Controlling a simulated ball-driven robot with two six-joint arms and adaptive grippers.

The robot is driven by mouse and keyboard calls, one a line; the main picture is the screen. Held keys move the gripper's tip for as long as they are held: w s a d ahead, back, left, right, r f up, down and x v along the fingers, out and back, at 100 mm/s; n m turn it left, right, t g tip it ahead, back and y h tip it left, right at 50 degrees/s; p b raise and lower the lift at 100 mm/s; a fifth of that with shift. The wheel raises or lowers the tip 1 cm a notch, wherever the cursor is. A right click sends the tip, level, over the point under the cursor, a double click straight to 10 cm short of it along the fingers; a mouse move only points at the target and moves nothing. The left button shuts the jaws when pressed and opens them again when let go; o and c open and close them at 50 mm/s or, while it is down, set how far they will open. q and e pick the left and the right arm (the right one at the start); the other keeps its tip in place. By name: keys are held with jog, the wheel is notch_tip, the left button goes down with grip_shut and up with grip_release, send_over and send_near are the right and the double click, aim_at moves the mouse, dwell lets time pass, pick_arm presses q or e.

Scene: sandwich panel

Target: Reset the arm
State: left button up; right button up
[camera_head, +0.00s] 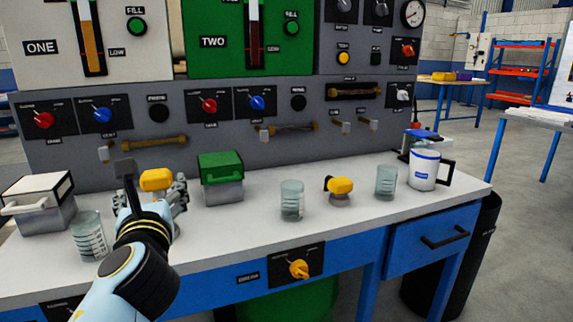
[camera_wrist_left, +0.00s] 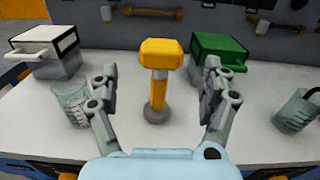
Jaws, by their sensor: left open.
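My left arm comes in from the lower left in the head view. My left gripper (camera_head: 155,192) is above the white worktop near its left side. In the left wrist view the gripper (camera_wrist_left: 158,90) is open and empty, its fingers spread wide. A yellow-headed lever on a grey round base (camera_wrist_left: 158,60) stands upright between the fingers in that picture, with clear gaps at both sides. Its yellow head also shows in the head view (camera_head: 156,179), partly behind the gripper. I cannot tell how far it is from the fingers. My right gripper is not in view.
A glass beaker (camera_head: 88,238) and a white-lidded box (camera_head: 42,205) stand left of the gripper. A green-lidded box (camera_head: 221,180) stands to its right. Further right are another beaker (camera_head: 292,201), a second yellow lever (camera_head: 340,187) and a white jug (camera_head: 424,170). A control panel (camera_head: 235,135) rises behind.

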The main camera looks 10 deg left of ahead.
pick_arm(q)
jog(key=s+a+f+n+g+h, duration=0.3)
jog(key=s+f+n+g, duration=0.55)
jog(key=s+n, duration=0.8)
jog(key=s+d+f+n+g+h, duration=0.2)
jog(key=s+d+f+n+h, duration=0.15)
jog(key=s+n, duration=0.3)
jog(key=s+d+f+n+g+h, duration=0.2)
jog(key=s+d+f+n, duration=0.1)
jog(key=s+d+n, duration=0.3)
jog(key=s+a+f+g, duration=0.1)
jog(key=s+a+f, duration=0.1)
jog(key=f, duration=1.1)
jog(key=s+a+f, duration=0.2)
jog(key=s+f, duration=0.1)
jog(key=f, duration=1.1)
jog(key=s+a+f+g, duration=0.1)
jog(key=s+f, duration=1.2)
jog(key=s, duration=0.4)
jog(key=shift+s, duration=0.25)
